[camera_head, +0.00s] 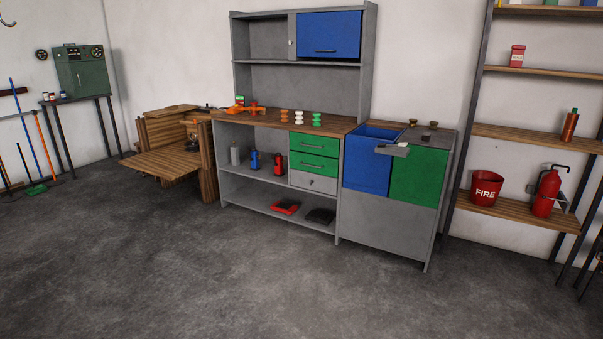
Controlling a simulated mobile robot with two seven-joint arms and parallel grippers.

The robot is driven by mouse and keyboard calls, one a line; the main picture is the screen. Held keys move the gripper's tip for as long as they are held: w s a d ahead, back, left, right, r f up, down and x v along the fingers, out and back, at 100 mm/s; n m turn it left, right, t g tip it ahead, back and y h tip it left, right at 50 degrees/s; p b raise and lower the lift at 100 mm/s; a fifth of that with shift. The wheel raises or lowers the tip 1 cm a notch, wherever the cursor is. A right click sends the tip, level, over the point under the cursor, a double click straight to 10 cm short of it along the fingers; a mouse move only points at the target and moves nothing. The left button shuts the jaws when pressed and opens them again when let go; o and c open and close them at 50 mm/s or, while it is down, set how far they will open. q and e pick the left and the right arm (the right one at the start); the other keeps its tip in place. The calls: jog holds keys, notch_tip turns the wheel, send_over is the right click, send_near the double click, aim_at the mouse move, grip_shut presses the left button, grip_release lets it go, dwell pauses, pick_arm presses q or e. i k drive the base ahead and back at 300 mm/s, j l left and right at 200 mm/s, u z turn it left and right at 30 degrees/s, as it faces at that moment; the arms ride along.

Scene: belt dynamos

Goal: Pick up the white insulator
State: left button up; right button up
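The white insulator (299,117) stands upright on the wooden worktop of the grey workbench (262,201), in the middle of the view. It is a small ribbed piece in a row of three. A tan-orange insulator (284,116) stands to its left and a green insulator (317,120) to its right. The pieces stand close together with small gaps. Neither of my grippers shows in this view.
An orange tool (246,107) lies left on the worktop. An open wooden crate (170,150) stands left of the bench. A grey cabinet (384,221) with blue and green fronts adjoins it at right. Shelving (533,134) stands far right. The concrete floor (190,270) in front is clear.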

aim_at(299, 118)
jog(key=i, duration=3.1)
